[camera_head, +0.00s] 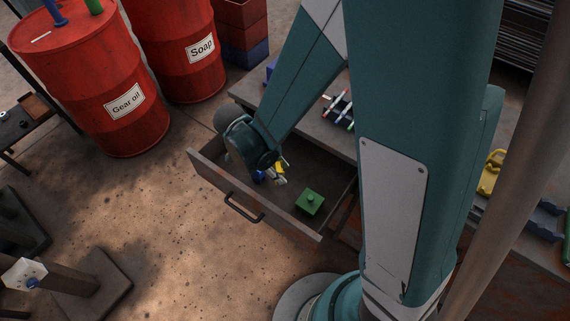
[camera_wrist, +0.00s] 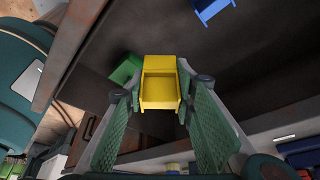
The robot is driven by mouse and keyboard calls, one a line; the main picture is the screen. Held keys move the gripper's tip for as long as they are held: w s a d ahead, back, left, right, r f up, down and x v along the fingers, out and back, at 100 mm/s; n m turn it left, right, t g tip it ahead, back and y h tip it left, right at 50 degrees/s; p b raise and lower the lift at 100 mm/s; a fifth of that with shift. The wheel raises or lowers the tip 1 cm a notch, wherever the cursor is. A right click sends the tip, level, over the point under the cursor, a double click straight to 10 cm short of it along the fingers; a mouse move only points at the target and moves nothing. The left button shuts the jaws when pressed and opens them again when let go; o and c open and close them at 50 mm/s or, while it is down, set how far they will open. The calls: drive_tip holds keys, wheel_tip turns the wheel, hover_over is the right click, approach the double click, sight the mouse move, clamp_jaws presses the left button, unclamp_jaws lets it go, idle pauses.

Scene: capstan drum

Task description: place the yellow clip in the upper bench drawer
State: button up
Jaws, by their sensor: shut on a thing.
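My gripper (camera_head: 272,176) reaches down into the open upper bench drawer (camera_head: 225,178), toward the left part of its inside. It is shut on the yellow clip (camera_wrist: 160,85), which sits between the two green finger pads in the wrist view. The clip also shows as a small yellow patch in the head view (camera_head: 280,167), partly hidden by my gripper. The dark drawer floor lies beyond the clip; I cannot tell whether the clip touches it.
A green block (camera_head: 309,202) with a knob lies in the drawer, right of my gripper. A blue thing (camera_head: 259,176) is beside my gripper. Pens (camera_head: 337,108) lie on the bench top behind. A yellow thing (camera_head: 491,172) is on the bench at right. Red drums (camera_head: 95,85) stand at left.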

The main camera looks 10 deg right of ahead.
drive_tip(key=shift+f, duration=0.25)
drive_tip(key=b, duration=0.2)
hover_over(284, 191)
drive_tip(key=a, duration=0.2)
drive_tip(key=shift+s+d+f, duration=0.1)
drive_tip(key=shift+f, duration=2.75)
drive_tip(key=shift+f+b, duration=0.6)
drive_tip(key=shift+f, duration=1.5)
drive_tip(key=shift+f, duration=0.15)
drive_tip(key=o, duration=0.8)
